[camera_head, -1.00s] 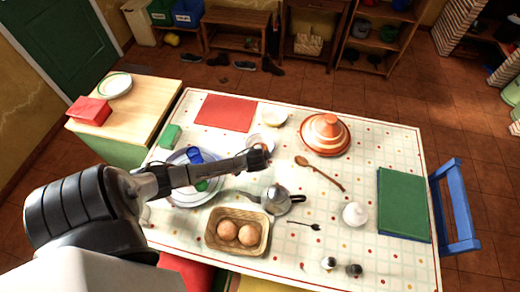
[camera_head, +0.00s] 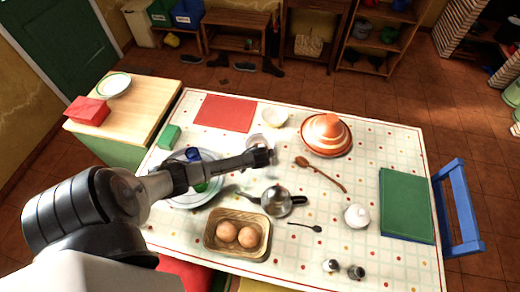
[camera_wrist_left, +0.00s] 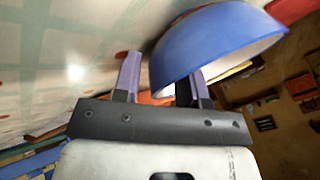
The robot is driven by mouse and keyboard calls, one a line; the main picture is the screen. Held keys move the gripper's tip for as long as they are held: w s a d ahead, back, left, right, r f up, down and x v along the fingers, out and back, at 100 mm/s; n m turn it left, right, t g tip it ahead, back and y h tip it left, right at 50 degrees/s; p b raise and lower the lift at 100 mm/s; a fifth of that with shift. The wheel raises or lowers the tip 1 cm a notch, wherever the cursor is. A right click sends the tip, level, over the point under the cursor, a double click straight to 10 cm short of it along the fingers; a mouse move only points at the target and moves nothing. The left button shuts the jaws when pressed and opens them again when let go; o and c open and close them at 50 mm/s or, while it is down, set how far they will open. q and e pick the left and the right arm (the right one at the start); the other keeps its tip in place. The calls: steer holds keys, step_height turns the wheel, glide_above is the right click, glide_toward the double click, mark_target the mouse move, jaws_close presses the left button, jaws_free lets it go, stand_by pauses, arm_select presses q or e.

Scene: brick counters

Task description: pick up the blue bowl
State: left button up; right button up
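The blue bowl (camera_wrist_left: 215,45) fills the upper middle of the left wrist view, blue outside and white inside, and looks tilted there. My left gripper (camera_wrist_left: 162,80) is open, its two fingers apart. The left finger is on the bowl's outer side. The right finger is at the rim, its tip partly hidden by the bowl; I cannot tell whether it touches. My right gripper is not in view.
A plate (camera_head: 187,200) and blue cup (camera_head: 193,154) lie under my left arm.

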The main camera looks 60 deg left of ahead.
arm_select(q)
jaws_close()
stand_by(0.3)
steer(key=shift+r, duration=0.15)
